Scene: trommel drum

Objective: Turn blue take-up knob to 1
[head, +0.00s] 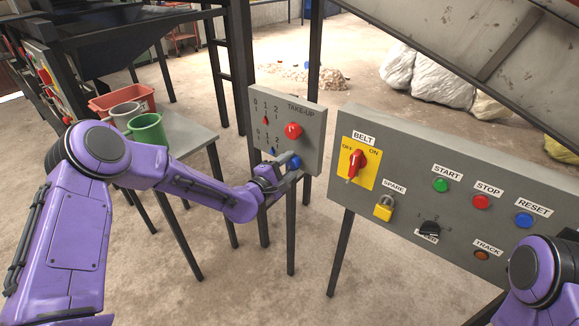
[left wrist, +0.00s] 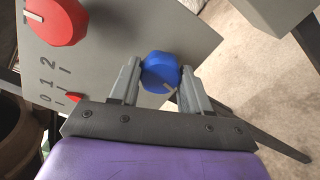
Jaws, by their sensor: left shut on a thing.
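The blue take-up knob (head: 294,162) is on the lower part of the grey TAKE-UP panel (head: 312,112). My left gripper (head: 284,161) reaches it from the front left. In the left wrist view the blue knob (left wrist: 160,71) sits between the two grey fingers of my left gripper (left wrist: 161,84), which are shut on it. A pale mark on the knob's edge points down and right in that view. The lower 0-1-2 scale lies left of the knob in the head view; its blue pointer is too small to read. My right gripper is out of view.
A red knob (head: 293,131) sits just above the blue one, and it also shows in the left wrist view (left wrist: 55,20). The belt control panel (head: 400,150) stands close on the right. A table (head: 190,140) with bins stands to the left.

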